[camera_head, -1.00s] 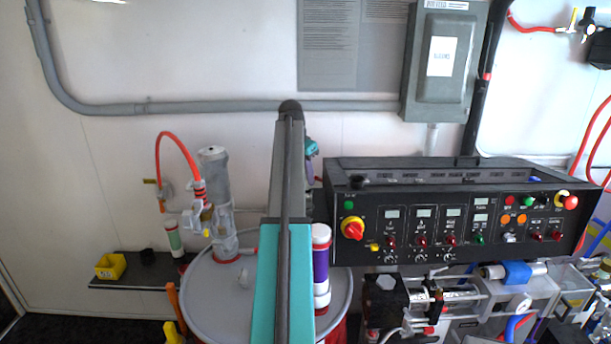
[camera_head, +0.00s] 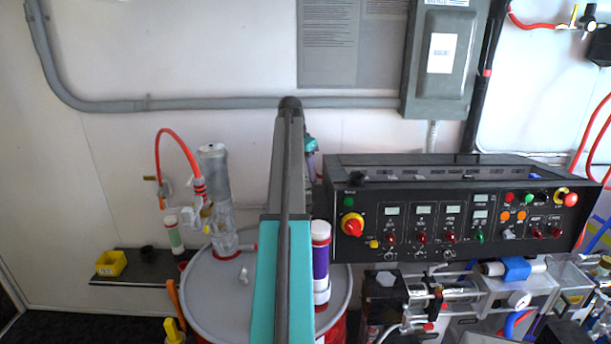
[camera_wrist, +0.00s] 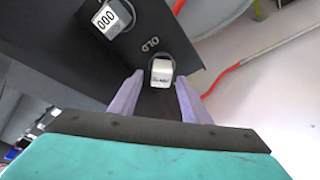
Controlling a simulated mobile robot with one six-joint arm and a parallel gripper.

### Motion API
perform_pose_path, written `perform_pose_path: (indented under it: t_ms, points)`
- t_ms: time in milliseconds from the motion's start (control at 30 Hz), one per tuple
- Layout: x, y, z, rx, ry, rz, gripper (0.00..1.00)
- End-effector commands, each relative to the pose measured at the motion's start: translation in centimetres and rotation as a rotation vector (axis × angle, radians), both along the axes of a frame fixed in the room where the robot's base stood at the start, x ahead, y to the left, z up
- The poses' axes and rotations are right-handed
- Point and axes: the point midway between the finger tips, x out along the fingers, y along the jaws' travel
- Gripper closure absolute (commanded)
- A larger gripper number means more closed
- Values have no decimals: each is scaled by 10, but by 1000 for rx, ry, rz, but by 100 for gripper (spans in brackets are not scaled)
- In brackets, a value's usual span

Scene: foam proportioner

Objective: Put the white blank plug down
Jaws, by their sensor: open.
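The white blank plug (camera_wrist: 161,73) stands on a dark surface (camera_wrist: 148,28) in the wrist view, within a grey ring outline beside the printed word OLD. My gripper (camera_wrist: 158,84) is open, with one pale purple finger on each side, a little nearer the camera than the plug. I cannot tell whether either finger touches the plug. In the head view my gripper (camera_head: 311,155) shows only partly behind my own arm, left of the control box, and the plug is hidden there.
A black control box (camera_head: 455,215) with knobs and lamps stands on the right. A drum lid (camera_head: 215,290) and a clear cylinder (camera_head: 220,200) with a red hose are at left. A white block marked 000 (camera_wrist: 110,18) lies near the plug in the wrist view.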

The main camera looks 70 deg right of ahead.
Motion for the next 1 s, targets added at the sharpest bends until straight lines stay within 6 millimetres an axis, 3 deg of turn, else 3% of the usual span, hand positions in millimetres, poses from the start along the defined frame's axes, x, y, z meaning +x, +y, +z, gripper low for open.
perform_pose_path:
  t_ms: [267,1000]
  points:
    - [3,5,19,-1,0,0,57]
    - [11,25,102,0,0,-1,57]
